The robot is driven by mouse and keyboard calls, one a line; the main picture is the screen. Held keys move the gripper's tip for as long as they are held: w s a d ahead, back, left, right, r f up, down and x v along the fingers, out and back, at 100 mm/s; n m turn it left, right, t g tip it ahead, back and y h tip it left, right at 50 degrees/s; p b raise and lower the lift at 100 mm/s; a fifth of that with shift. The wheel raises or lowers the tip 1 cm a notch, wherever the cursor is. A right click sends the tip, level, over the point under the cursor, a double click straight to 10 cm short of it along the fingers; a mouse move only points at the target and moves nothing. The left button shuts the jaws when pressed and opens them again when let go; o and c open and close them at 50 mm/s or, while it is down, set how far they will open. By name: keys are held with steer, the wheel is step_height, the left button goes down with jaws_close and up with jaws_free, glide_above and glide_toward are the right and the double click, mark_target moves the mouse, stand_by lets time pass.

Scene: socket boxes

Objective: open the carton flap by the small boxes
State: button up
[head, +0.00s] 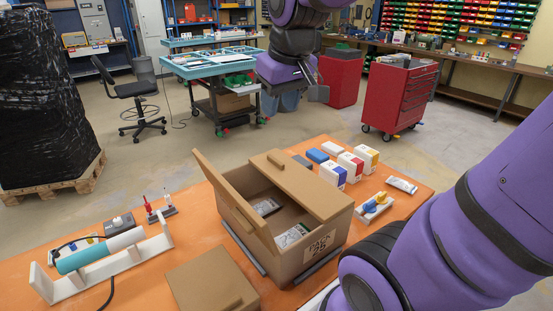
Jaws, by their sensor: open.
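The open-topped brown carton (318,239), labelled "PACK 25", stands on the orange table. Its flap on the side by the small boxes (302,186) lies across part of the top, with a small tab near its far end. The opposite flap (222,192) stands raised and tilted on the left. Between them, the opening shows grey packets (266,207) inside. The small boxes (340,167), blue, white, red and yellow, stand to the right behind the carton. My gripper (318,88) is open and empty, high above and beyond the carton; its fingers are partly hidden.
A tan panel with a tab (205,282) lies at the front left. A white stand with a teal cylinder (92,256) and red tools (160,211) are at the left. A blue-yellow item (373,205) and a tube (402,185) lie right. My arm covers the lower right.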

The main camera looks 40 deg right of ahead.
steer(key=w+d+f+g, duration=0.2)
steer(key=w+d+f, duration=0.4)
steer(key=w, duration=0.5)
steer(key=g, duration=0.1)
glide_above(275, 159)
step_height(275, 159, down, 9)
step_height(275, 159, down, 10)
steer(key=shift+s+f, duration=0.1)
steer(key=shift+f, duration=0.15)
jaws_close()
